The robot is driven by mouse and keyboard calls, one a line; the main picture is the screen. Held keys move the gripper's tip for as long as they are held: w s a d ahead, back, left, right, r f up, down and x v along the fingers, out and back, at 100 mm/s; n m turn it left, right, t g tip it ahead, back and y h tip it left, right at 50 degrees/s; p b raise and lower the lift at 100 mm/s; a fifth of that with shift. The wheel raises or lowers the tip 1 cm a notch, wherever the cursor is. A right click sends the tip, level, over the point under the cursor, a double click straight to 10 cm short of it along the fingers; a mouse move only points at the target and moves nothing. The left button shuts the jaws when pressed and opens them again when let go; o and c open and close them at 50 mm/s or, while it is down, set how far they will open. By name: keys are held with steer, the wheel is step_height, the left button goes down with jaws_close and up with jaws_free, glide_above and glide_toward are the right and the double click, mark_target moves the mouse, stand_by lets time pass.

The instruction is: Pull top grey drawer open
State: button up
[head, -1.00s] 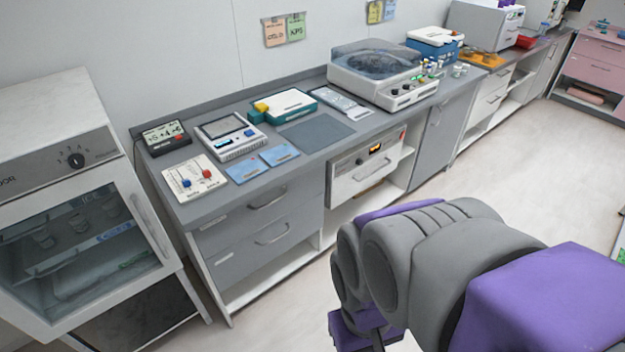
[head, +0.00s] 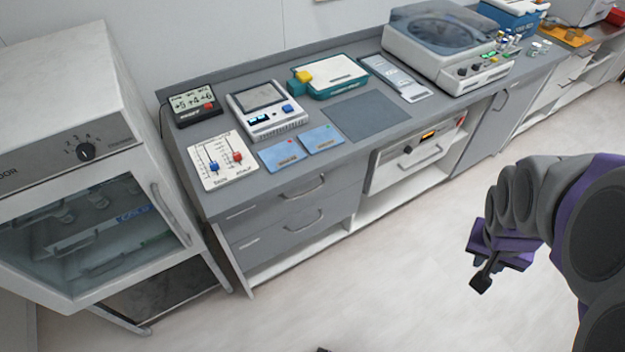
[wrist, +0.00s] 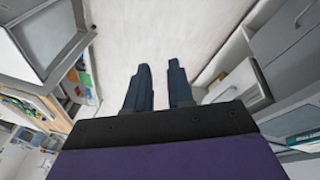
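The top grey drawer (head: 285,201) is closed, under the left part of the counter, with a curved metal handle (head: 305,188) at its upper right. A second grey drawer (head: 285,230) with a similar handle is closed below it. My gripper (head: 480,282) hangs over the floor in the head view, to the right of the drawers and well apart from them. In the wrist view, the two dark fingers of my gripper (wrist: 160,88) stand apart with nothing between them. Grey drawer fronts (wrist: 290,45) show at the right of the wrist view, but I cannot tell which is which.
A white glass-door cabinet (head: 95,170) stands left of the drawers. The grey counter (head: 250,196) carries a slider panel (head: 218,172), a scale (head: 265,122), blue cards and a centrifuge. A white built-in unit (head: 400,175) sits right of the drawers.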

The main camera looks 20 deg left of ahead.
steer(key=w+d+f+t, duration=0.2)
steer(key=w+d, duration=0.1)
steer(key=w, duration=0.6)
steer(key=w+a+f+t+y+p, duration=0.2)
steer(key=w+a+f, duration=0.35)
steer(key=w, duration=0.45)
steer(key=w+a+f+t+y+p, duration=0.15)
steer(key=w+a+f, duration=0.35)
steer(key=w, duration=0.5)
steer(key=a+f+y, duration=0.7)
steer(key=a+f, duration=0.2)
steer(key=s+a+f+m+g+y+p, duration=0.2)
steer(key=s+a+f+g+y, duration=0.15)
steer(key=s+a+y, duration=0.65)
steer(key=w+a+f+h+b, duration=0.1)
steer(key=w+a, duration=0.1)
steer(key=a, duration=0.3)
steer(key=w+a+f+h+b, duration=0.1)
steer(key=w+a+f, duration=0.1)
steer(key=a, duration=0.4)
steer(key=w+a+f+h+b, duration=0.1)
steer(key=w+a, duration=0.1)
steer(key=a, duration=0.4)
steer(key=shift+a+f+t+h, duration=0.2)
steer(key=shift+f+t+h, duration=0.05)
steer(key=shift+f+t, duration=0.15)
